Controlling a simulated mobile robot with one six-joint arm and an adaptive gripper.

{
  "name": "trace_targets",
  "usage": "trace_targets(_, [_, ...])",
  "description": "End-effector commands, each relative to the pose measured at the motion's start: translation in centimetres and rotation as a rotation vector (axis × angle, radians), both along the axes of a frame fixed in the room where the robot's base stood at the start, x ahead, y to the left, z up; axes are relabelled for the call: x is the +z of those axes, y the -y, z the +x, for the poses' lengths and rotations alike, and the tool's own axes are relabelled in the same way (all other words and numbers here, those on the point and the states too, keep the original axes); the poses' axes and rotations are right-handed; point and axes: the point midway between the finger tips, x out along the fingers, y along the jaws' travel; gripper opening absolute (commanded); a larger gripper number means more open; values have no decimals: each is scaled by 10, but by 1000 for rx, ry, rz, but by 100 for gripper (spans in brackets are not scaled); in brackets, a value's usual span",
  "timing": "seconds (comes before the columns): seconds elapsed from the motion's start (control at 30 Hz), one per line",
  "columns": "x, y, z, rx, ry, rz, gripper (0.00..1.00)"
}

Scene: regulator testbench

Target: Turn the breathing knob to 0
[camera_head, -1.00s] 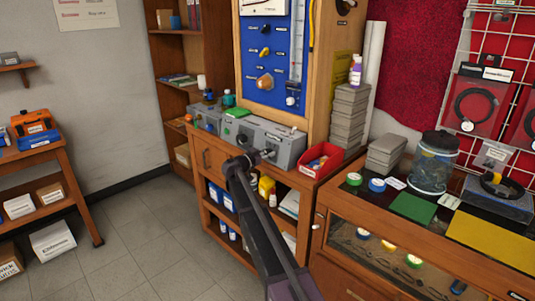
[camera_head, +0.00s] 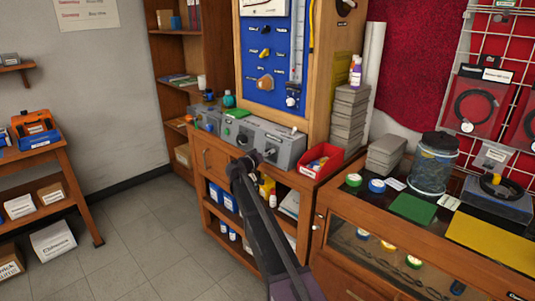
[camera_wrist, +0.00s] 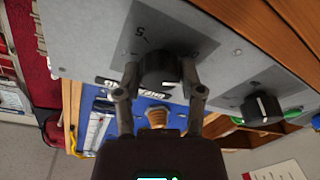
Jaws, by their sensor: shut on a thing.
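A black round knob (camera_wrist: 158,68) sits on the grey face of a bench unit (camera_head: 286,151). My gripper (camera_wrist: 160,84) has one finger on each side of this knob and is shut on it. A dial scale is printed around the knob, with a 5 and what looks like a 0, seen upside down in the wrist view. The label beside the knob is partly hidden and I cannot read it. In the head view my gripper (camera_head: 265,157) is at the front of the unit's right part and hides most of the knob.
A second black knob (camera_wrist: 261,107) with a white pointer line is on the same face. A red bin (camera_head: 322,161) stands right of the unit. A blue tool board (camera_head: 277,58) rises behind it. Shelves with bottles and boxes are below.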

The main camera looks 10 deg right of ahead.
Motion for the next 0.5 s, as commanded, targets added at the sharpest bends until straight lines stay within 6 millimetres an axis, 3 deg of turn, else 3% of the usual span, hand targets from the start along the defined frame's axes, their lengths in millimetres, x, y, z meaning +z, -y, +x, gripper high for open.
trace_targets(0.5, [0,1,0,52,-214,-158,3])
